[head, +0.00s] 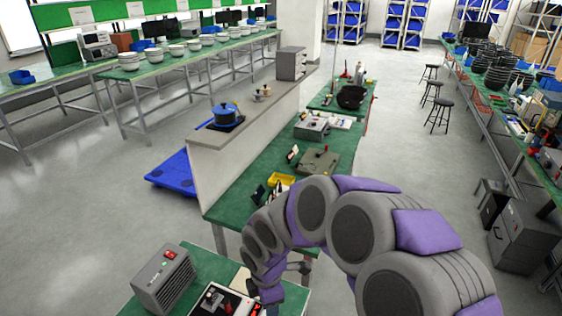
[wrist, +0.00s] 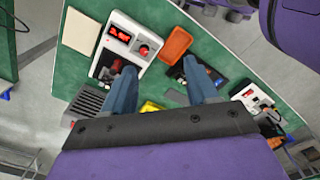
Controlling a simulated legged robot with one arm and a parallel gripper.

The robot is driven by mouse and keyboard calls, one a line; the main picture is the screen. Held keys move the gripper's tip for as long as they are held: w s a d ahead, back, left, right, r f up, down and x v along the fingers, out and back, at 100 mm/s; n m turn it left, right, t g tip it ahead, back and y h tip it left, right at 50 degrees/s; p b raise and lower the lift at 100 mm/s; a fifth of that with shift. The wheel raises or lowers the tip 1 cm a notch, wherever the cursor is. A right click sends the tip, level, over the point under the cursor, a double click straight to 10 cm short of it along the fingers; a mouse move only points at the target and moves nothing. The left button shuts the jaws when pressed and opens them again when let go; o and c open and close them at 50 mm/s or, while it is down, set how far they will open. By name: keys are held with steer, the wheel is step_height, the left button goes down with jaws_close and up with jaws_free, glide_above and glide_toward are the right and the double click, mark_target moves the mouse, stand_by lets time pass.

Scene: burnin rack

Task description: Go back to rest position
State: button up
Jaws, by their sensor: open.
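My gripper (wrist: 159,66) shows in the wrist view as two blue-grey fingers spread well apart. Nothing is held between them. In the head view my grey and purple arm reaches out from the lower right and bends down over the near green bench (head: 205,262). The gripper end there is mostly hidden behind the arm links. In the wrist view the left finger overlaps a white device (wrist: 124,45) with a red display and a red knob. The right finger overlaps a dark tray (wrist: 213,76).
A grey box with a red switch (head: 164,279) stands on the near bench. An orange tray (wrist: 176,45) and a second white device (wrist: 256,98) lie near the fingers. Beyond are a blue pot (head: 227,115) on a ledge and a blue pallet (head: 174,172). Open floor (head: 85,210) is at left.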

steer(key=s+d+r+m+b, duration=0.3)
steer(key=s+d+r+m, duration=0.3)
steer(key=s+d+m, duration=0.5)
steer(key=s+d+m+g+b, duration=0.1)
steer(key=s+d+m, duration=0.2)
steer(key=s+m, duration=0.2)
steer(key=s+d+r+m+b, duration=0.1)
steer(key=s+d+m, duration=0.2)
steer(key=s+m, duration=0.3)
steer(key=shift+s+d+r+g, duration=0.15)
steer(key=shift+s+d+g, duration=0.2)
steer(key=shift+s, duration=0.45)
